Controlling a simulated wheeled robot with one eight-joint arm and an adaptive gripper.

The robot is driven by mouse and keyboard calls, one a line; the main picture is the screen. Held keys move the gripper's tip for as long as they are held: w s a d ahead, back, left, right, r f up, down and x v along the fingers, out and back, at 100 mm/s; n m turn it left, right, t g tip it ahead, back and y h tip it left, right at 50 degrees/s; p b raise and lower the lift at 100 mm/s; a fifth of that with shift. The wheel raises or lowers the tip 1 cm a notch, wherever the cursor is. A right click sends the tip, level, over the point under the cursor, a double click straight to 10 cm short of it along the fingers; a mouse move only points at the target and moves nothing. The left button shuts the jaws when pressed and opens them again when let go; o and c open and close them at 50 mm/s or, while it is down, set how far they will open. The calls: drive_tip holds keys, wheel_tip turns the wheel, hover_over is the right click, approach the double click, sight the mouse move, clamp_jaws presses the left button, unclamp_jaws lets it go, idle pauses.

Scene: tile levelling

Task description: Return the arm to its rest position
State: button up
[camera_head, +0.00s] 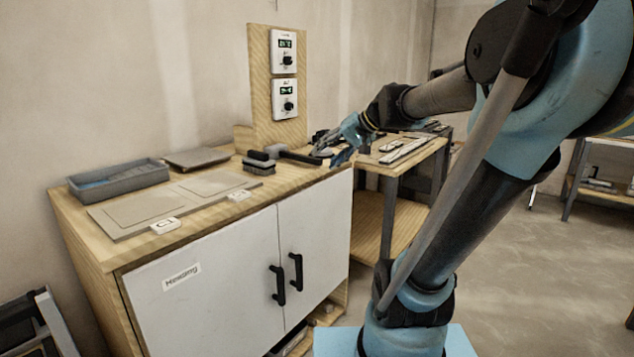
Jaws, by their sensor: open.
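My arm reaches from the lower right, up and over to the left. My gripper (338,152) is at its far end, above the right end of the wooden cabinet top (107,248). The jaws are open, and no object shows between them. Dark tools, among them a brush-like block (259,163) and a black-handled tool (290,153), lie just left of the gripper. Whether the gripper touches any of them cannot be told.
A grey tray (118,183) and flat tiles (200,186) lie on the cabinet top. A wooden post with two control boxes (285,98) stands behind. A second wooden bench (425,152) stands to the right. Open floor (520,260) lies at right.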

drive_tip(key=s+d+f+g+h, duration=0.1)
drive_tip(key=s+d+f+h, duration=0.3)
drive_tip(key=s+d+f, duration=0.3)
drive_tip(key=s+d+f+g+h, duration=0.1)
drive_tip(key=s+d+f+h, duration=0.3)
drive_tip(key=s+d+f, duration=0.4)
drive_tip(key=s+f, duration=0.5)
drive_tip(key=f, duration=0.3)
drive_tip(key=shift+s+d+f+g, duration=0.25)
drive_tip(key=shift+s+f+g, duration=0.05)
drive_tip(key=shift+s+g, duration=0.1)
